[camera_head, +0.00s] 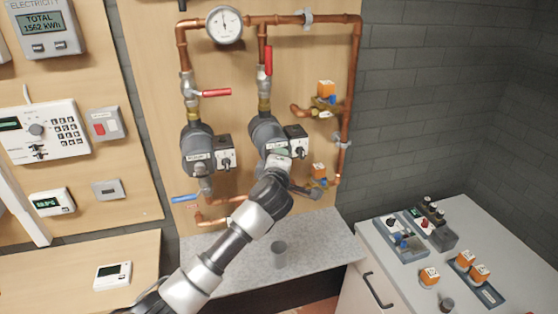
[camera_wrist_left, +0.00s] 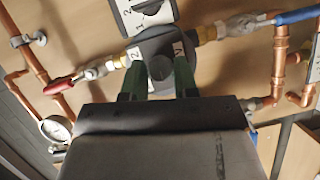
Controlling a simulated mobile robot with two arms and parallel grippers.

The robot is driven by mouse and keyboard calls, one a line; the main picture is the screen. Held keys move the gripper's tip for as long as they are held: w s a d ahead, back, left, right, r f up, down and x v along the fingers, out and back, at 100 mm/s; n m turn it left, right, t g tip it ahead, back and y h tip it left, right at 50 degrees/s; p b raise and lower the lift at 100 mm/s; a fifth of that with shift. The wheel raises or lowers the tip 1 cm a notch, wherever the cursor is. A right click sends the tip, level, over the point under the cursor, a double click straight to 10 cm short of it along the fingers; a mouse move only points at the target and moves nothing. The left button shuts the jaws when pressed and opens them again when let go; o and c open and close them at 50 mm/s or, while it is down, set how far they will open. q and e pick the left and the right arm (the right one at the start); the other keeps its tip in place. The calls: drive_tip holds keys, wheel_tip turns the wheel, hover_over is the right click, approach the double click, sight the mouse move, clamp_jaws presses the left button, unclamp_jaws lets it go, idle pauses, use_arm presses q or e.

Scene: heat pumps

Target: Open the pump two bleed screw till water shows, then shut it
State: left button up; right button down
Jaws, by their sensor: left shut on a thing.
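Two dark grey pumps sit in the copper pipework on the wooden board. Pump two (camera_head: 266,133) is the right one; it also shows in the wrist view (camera_wrist_left: 153,46), with a "2" on its label. My left gripper (camera_wrist_left: 160,80) is at its front face, its green fingers shut on the dark round bleed screw (camera_wrist_left: 159,68). In the head view my left gripper (camera_head: 281,160) covers the lower part of this pump and hides the screw. I can make out no water at the screw. The other pump (camera_head: 196,150) is to the left, clear of my arm.
A grey cup (camera_head: 279,254) stands on the counter below the pumps. Red lever handles (camera_head: 216,93) and a blue lever (camera_head: 185,198) stick out from the pipes. A pressure gauge (camera_head: 224,25) is above. A bench with trays (camera_head: 402,244) is at the right.

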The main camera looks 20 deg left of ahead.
use_arm(q)
drive_tip(key=o, duration=0.9)
drive_tip(key=shift+w, duration=0.1)
drive_tip(key=shift+o, duration=0.2)
drive_tip(key=f+b+v, duration=0.1)
drive_tip(key=b+v, duration=0.2)
drive_tip(key=v, duration=0.7)
drive_tip(key=shift+s+r, duration=0.45)
